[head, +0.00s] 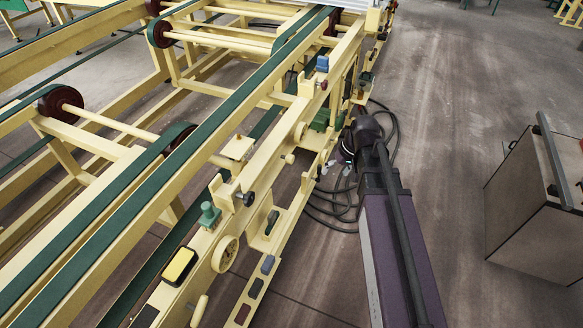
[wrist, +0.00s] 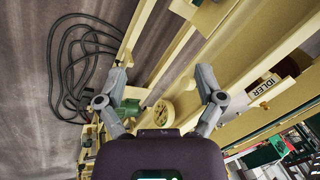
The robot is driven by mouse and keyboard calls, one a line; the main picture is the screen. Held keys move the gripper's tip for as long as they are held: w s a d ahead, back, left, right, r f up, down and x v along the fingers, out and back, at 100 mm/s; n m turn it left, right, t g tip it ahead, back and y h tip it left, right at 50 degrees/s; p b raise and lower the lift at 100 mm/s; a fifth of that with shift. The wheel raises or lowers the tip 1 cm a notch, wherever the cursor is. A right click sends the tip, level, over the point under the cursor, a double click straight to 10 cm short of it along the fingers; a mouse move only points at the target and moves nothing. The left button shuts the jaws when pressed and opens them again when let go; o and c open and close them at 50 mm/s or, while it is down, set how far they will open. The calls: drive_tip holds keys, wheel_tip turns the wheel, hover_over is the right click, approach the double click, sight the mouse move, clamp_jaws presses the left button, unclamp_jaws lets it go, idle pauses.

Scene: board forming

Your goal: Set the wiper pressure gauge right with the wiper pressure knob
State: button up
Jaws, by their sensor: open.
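My gripper (wrist: 160,84) is open in the wrist view, its two grey fingers wide apart with nothing between the tips. A small round gauge (wrist: 164,111) with a cream rim and a dial face shows below and between the fingers, apart from them. Its reading is too small to tell. In the head view my gripper (head: 344,168) is beside the outer rail of the cream machine, partly hidden by my arm. I cannot tell which of the small fittings is the wiper pressure knob.
The cream machine frame (head: 270,150) with green belts fills the left. Dark hoses (head: 333,207) lie on the floor beside it. A plate marked IDLER (wrist: 262,87) is on the machine. A cabinet (head: 525,200) stands at the right, with open floor between.

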drive_tip(key=w+a+f+n+y+b, duration=0.3)
drive_tip(key=f+n+y+b, duration=0.1)
drive_tip(key=f+b, duration=0.25)
drive_tip(key=n+t+y+b, duration=0.5)
drive_tip(key=n+y+b, duration=0.35)
drive_tip(key=b, duration=1.35)
approach(293, 160)
drive_tip(key=s+d+f, duration=0.1)
drive_tip(key=d, duration=0.1)
drive_tip(key=shift+d+t+y, duration=0.3)
drive_tip(key=shift+t+y, duration=0.1)
drive_tip(key=shift+y, duration=0.05)
drive_tip(key=shift+a, duration=0.15)
drive_tip(key=x, duration=1.3)
drive_tip(key=shift+w+a, duration=0.15)
drive_tip(key=shift+a, duration=0.15)
drive_tip(key=c, duration=1.1)
